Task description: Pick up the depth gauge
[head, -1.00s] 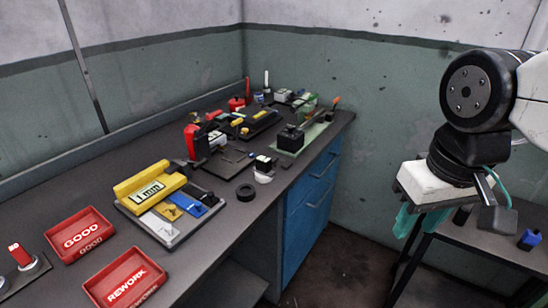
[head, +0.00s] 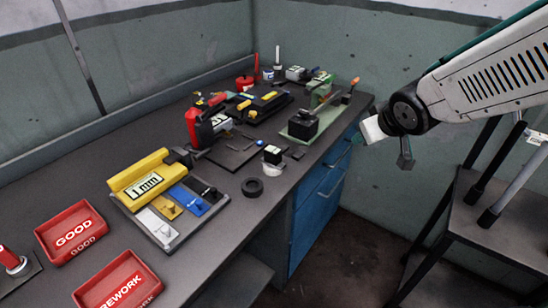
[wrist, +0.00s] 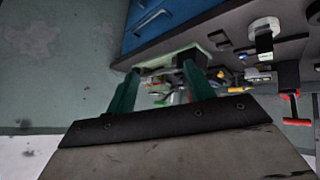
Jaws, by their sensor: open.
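I cannot tell for sure which tool is the depth gauge. A red tool with a small pale display (head: 207,125) stands upright at the middle of the bench. A yellow gauge marked 1 mm (head: 145,183) lies on a grey tray nearer the front. My gripper (head: 357,138) is off the bench's right edge, near the top of the blue drawers, and touches nothing there. In the wrist view its two green fingers (wrist: 162,76) are apart and empty, with blurred bench items beyond them.
The grey bench (head: 75,165) runs along the walls, with blue drawers (head: 318,195) under its right end. A green-based fixture (head: 303,124) is near that edge. A black ring (head: 252,187) and a small black-and-white block (head: 272,154) lie in front. Red GOOD (head: 72,229) and REWORK (head: 118,281) trays stand left.

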